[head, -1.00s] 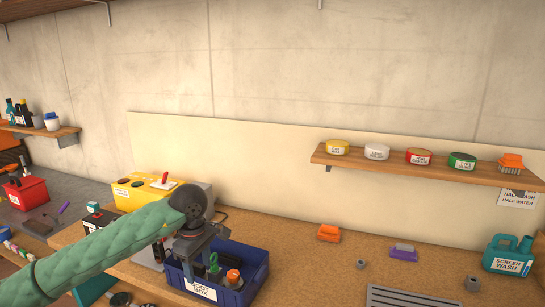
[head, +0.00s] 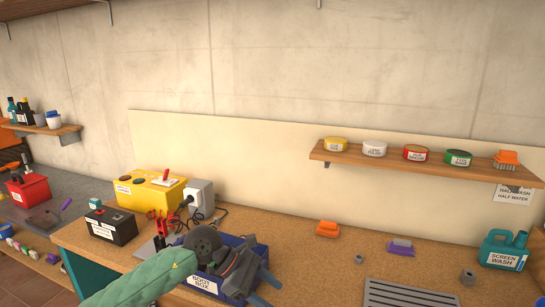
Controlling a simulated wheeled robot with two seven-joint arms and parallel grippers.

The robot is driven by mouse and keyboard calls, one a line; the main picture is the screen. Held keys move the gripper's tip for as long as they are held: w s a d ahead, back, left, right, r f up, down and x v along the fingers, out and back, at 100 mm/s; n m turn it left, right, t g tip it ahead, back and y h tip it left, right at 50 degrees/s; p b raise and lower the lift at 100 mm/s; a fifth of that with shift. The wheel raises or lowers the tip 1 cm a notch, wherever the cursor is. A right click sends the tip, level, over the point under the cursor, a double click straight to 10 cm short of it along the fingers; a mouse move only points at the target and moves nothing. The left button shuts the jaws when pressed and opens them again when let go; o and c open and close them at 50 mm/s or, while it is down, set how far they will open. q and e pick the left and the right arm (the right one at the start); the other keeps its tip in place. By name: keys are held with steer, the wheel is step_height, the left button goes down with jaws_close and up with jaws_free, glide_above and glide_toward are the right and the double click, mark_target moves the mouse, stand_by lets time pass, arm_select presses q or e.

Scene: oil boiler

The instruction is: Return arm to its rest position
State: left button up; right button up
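My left arm, in a green sleeve, comes in from the lower left of the head view. Its gripper (head: 264,288) is over the front right part of the blue box (head: 205,285) and points to the lower right. Its two grey fingers look spread apart, with nothing seen between them. The gripper and wrist hide most of the box's inside, so its contents cannot be made out. My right arm and gripper are not in view.
A yellow unit (head: 150,194) and a black battery (head: 111,226) stand left of the box. An orange brush (head: 327,229), a purple-and-white brush (head: 401,247) and a screen wash jug (head: 504,250) stand to the right. A wall shelf (head: 420,169) holds tins. The bench middle is mostly clear.

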arm_select(q)
steer(key=s+d+r+n+t+h, duration=0.1)
steer(key=s+d+r+n+h, duration=0.3)
steer(key=d+r+n+h, duration=0.35)
steer(key=w+a+r+n+t+h, duration=0.35)
steer(key=a+n+t, duration=0.25)
steer(key=n+t, duration=0.65)
steer(key=a+f+n+t+y, duration=0.6)
steer(key=a+f+n+y, duration=1.25)
steer(key=n, duration=0.85)
steer(key=s+a+f+n+g+y, duration=0.15)
steer(key=s+f+n+g, duration=0.25)
steer(key=s+f+g, duration=0.55)
steer(key=s+a+f+n+g+y, duration=0.15)
steer(key=s+f+n+g, duration=0.3)
steer(key=s+f, duration=0.85)
steer(key=s+d+f, duration=0.1)
steer(key=s+f, duration=0.1)
steer(key=f, duration=0.9)
steer(key=s+d+f+g, duration=0.1)
steer(key=s+f, duration=0.2)
steer(key=f, duration=0.8)
steer(key=s+d+f+g, duration=0.1)
steer(key=s+f, duration=0.2)
steer(key=f, duration=0.9)
steer(key=shift+d+h, duration=0.15)
steer(key=shift+h, duration=0.3)
